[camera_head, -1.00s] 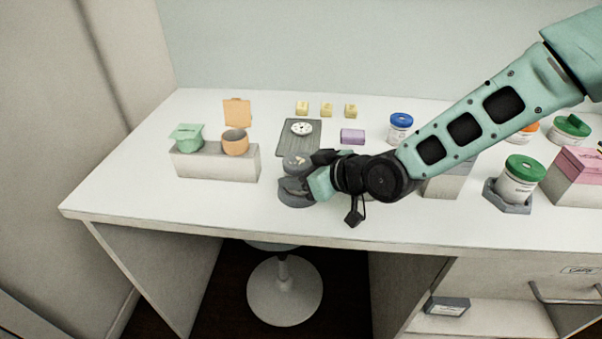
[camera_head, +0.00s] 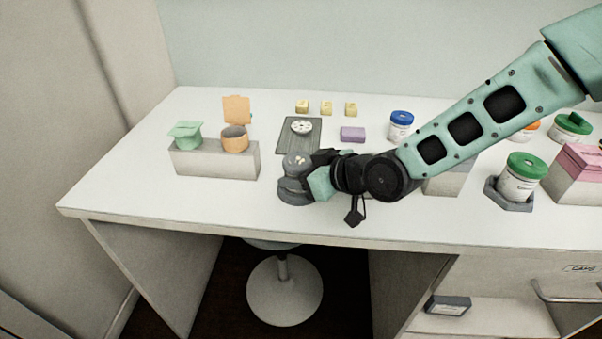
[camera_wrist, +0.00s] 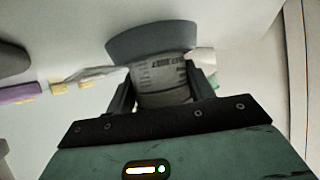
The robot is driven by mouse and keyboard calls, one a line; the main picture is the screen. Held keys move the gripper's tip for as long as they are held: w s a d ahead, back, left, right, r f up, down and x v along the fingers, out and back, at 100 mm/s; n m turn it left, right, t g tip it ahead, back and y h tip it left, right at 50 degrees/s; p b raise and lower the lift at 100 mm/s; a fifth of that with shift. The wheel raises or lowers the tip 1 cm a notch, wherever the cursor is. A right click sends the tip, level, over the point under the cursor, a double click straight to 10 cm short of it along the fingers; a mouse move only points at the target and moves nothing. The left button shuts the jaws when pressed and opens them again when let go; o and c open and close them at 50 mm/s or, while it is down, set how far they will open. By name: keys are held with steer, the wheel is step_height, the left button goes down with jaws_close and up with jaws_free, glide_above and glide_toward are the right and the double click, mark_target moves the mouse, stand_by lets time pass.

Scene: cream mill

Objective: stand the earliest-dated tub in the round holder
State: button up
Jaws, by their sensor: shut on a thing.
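My gripper (camera_head: 296,184) is shut on a tub with a grey lid (camera_head: 297,161); the lid has pale marks on top. In the wrist view the tub's white printed label (camera_wrist: 163,72) shows between the fingers, too blurred to read surely. The grey round holder (camera_head: 296,198) is directly beneath the tub, and it also shows in the wrist view (camera_wrist: 150,38). The tub looks about upright, but the fingers hide how deep it sits. Other tubs are a blue-lidded one (camera_head: 401,126), a green-lidded one (camera_head: 519,182), an orange-lidded one (camera_head: 526,132) and another green-lidded one (camera_head: 572,126).
A grey block (camera_head: 215,162) with a green container and an orange cup stands left. A dial on a dark plate (camera_head: 297,143), a purple box (camera_head: 352,135) and yellow blocks (camera_head: 326,108) lie behind. A grey angular holder (camera_head: 513,205) holds one green-lidded tub. The left front table is clear.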

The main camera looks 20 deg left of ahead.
stand_by(0.9)
steer(key=o, duration=1.4)
steer(key=shift+c, duration=0.2)
steer(key=v, duration=1.7)
steer(key=s+d+m+g+h, duration=0.4)
steer(key=s+d+h, duration=0.7)
steer(key=s+d, duration=0.6)
steer(key=shift+s+f+m, duration=0.35)
steer(key=shift+s+m, duration=0.15)
steer(key=shift+m, duration=0.6)
